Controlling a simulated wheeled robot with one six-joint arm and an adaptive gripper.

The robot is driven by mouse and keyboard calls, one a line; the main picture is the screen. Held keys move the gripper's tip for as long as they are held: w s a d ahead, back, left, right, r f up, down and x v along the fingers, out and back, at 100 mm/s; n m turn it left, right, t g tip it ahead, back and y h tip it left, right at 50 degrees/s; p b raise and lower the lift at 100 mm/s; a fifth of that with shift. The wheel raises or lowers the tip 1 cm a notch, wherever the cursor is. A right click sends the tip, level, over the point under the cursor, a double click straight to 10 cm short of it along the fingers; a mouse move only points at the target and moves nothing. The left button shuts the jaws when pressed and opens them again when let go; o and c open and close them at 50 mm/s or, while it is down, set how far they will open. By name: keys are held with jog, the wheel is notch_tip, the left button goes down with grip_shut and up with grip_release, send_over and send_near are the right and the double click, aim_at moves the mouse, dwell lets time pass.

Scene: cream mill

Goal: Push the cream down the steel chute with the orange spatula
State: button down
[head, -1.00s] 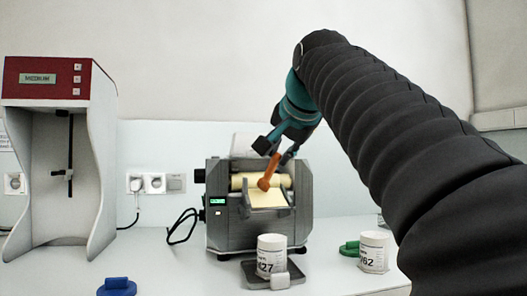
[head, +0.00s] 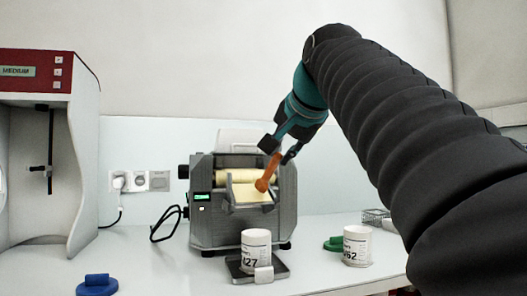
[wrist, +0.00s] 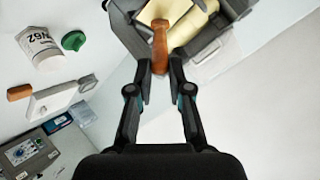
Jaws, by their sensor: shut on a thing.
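My gripper (head: 279,147) is shut on the orange spatula (head: 268,172), which hangs tilted down over the front of the grey mill. In the wrist view the spatula (wrist: 160,42) sits between the two fingertips (wrist: 160,72). Pale yellow cream (head: 244,193) lies on the steel chute (head: 271,207) at the mill's front, below the rollers.
A white jar (head: 256,247) stands on a dark plate before the mill (head: 213,230). Another white jar (head: 357,247) stands to the right by a green lid (head: 333,243). A blue lid (head: 97,286) lies front left. A red-topped machine (head: 36,70) stands left.

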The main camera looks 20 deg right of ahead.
jog(key=s, duration=0.1)
jog(key=s+f+b, duration=0.1)
jog(key=s, duration=0.1)
jog(key=shift+f, duration=0.2)
jog(key=shift+w, duration=0.1)
jog(key=shift+w+r+p, duration=0.4)
jog(key=shift+w+p, duration=0.25)
jog(key=shift+w+r+p, duration=0.4)
jog(key=shift+w+p, duration=0.2)
jog(key=shift+w+r, duration=0.25)
jog(key=shift+w, duration=0.55)
jog(key=shift+w+r, duration=0.25)
jog(key=shift+w, duration=0.5)
jog(key=shift+s+r, duration=0.45)
jog(key=shift+r, duration=0.45)
jog(key=shift+s+r, duration=0.4)
jog(key=shift+r, duration=0.55)
jog(key=shift+s+r, duration=0.45)
jog(key=shift+r, duration=0.45)
